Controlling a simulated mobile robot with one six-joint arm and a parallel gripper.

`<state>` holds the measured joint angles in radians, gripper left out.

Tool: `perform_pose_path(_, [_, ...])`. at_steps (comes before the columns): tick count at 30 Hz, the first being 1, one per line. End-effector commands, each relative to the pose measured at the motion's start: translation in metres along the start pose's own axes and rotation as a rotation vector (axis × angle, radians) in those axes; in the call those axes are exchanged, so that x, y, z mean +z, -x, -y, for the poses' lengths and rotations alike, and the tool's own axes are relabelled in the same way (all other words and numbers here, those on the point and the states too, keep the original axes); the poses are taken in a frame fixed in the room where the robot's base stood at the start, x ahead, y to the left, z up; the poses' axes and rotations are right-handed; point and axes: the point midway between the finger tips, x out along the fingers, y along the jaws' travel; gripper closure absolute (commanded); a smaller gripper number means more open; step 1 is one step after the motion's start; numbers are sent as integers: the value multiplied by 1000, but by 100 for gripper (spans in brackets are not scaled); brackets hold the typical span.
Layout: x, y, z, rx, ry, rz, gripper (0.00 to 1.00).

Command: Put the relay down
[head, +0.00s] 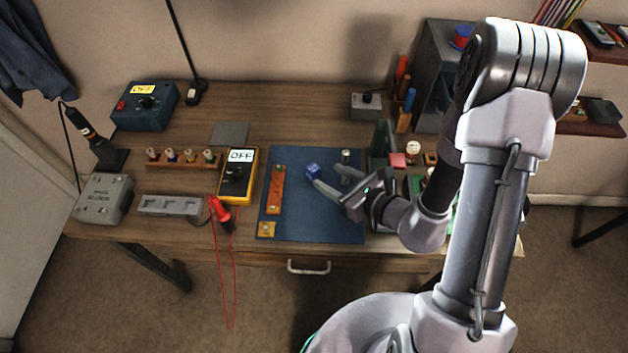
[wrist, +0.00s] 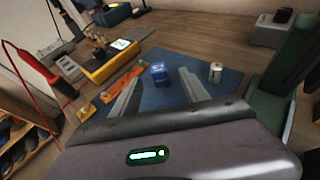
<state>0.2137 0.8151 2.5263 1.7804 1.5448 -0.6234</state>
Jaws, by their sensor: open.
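The relay appears to be the small blue cube (head: 313,170), which seems to rest on the blue mat (head: 330,225). It also shows upright in the wrist view (wrist: 158,73), just beyond and between my fingertips. My gripper (head: 327,177) is open, low over the mat, with its fingers pointing toward the back left. In the wrist view my gripper (wrist: 160,88) has its two fingers spread, with nothing visible clamped between them. In the head view one fingertip is close to the cube; whether it touches cannot be told.
An orange strip (head: 275,190) lies left of the cube. A small metal cylinder (head: 346,156) stands to its right. A yellow multimeter (head: 237,176) with red leads lies left of the mat. A dark green upright block (head: 382,140) stands right. The front of the mat is clear.

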Motion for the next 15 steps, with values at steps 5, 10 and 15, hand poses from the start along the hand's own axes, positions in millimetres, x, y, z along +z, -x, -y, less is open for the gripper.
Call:
perform_pose_path(5, [2,-22,0,2,1,-1,47])
perform_pose_path(10, [2,-55,-5,5,2,0,47])
perform_pose_path(15, [2,-73,-3,2,1,-1,47])
